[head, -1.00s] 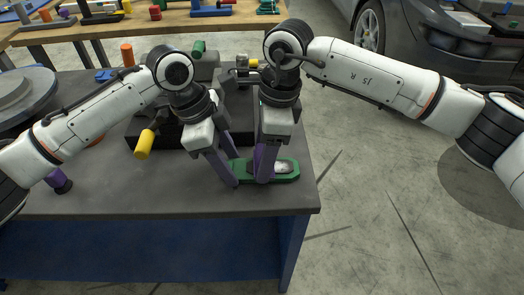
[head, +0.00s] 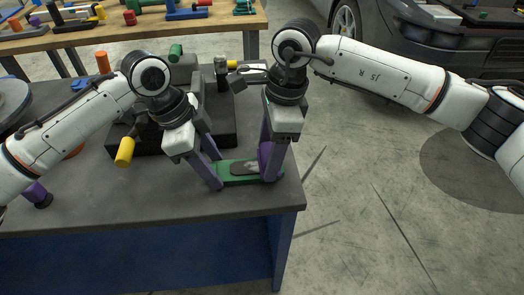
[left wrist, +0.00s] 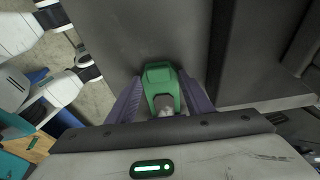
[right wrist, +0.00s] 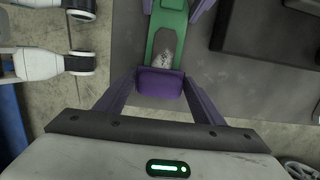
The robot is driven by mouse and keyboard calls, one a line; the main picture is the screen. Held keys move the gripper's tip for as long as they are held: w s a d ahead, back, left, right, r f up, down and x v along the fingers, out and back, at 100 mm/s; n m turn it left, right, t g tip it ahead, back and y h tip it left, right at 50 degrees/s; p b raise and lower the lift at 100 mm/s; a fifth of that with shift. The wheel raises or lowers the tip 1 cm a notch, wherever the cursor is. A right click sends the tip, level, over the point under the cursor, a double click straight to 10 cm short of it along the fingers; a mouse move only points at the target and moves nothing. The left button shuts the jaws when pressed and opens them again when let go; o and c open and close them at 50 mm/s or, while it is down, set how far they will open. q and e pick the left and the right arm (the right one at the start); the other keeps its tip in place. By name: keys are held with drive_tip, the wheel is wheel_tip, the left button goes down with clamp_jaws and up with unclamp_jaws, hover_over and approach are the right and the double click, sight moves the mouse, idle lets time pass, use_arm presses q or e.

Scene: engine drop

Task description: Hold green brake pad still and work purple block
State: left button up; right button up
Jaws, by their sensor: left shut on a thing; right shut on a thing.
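The green brake pad (head: 238,181) lies flat near the front right corner of the table. A pale, scuffed patch (right wrist: 160,65) shows on its top. My left gripper (head: 217,176) is shut on the pad's left end, one finger on each side, as the left wrist view shows with the green pad (left wrist: 160,80) between the fingers. My right gripper (head: 271,162) is shut on the purple block (right wrist: 160,84), which sits at the pad's right end, to the right of the patch. Whether the block touches the pad's surface I cannot tell.
A dark raised block (head: 222,125) with fixtures stands behind the pad. A yellow-ended handle (head: 125,152) juts out under my left arm. The table's right edge is close to the pad, with open floor (head: 350,230) beyond. A car stands at the back right.

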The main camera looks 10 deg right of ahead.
drive_tip(key=shift+d, duration=0.2)
idle(0.4)
drive_tip(key=shift+a, duration=2.7)
drive_tip(key=shift+d, duration=2.7)
drive_tip(key=shift+a, duration=0.15)
